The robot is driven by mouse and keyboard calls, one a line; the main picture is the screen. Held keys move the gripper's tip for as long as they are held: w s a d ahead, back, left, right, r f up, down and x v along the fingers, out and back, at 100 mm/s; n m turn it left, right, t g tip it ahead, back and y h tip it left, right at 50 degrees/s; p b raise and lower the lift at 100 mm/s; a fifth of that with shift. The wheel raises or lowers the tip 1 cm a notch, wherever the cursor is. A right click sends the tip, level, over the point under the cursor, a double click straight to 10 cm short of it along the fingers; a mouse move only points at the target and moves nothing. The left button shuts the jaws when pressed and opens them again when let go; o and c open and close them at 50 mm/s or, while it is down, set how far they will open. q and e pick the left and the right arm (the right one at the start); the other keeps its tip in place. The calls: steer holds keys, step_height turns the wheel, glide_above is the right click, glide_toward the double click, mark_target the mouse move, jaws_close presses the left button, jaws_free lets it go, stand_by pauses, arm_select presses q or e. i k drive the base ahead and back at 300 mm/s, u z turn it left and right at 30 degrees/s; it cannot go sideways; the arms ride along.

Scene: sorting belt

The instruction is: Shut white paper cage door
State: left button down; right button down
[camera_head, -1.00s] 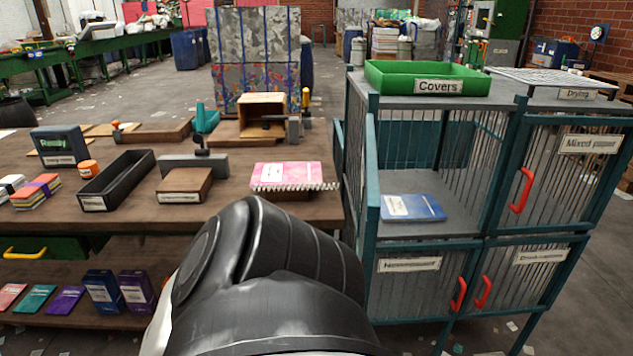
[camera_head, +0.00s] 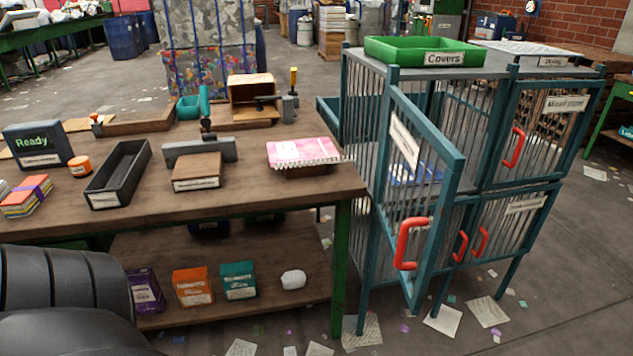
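The cage door (camera_head: 432,185) at the upper left of the wire cage block stands open, swung outward towards me. It has a teal frame, wire bars, a pale label (camera_head: 404,141) too slanted to read and a red handle (camera_head: 402,246) low on its free side. Behind its bars, a blue item (camera_head: 425,172) lies partly hidden inside the compartment. A black, rounded part of my arm fills the lower left corner. Neither of my grippers is in view, and nothing of mine touches the door.
The mixed paper door (camera_head: 545,140) and the lower doors look shut. A green covers tray (camera_head: 425,50) sits on top of the cages. A wooden bench (camera_head: 250,195) stands left of them, with a pink notebook (camera_head: 303,152) near its right end. Paper scraps litter the floor.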

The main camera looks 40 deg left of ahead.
mark_target(394, 129)
steer(key=u, duration=0.95)
steer(key=i, duration=1)
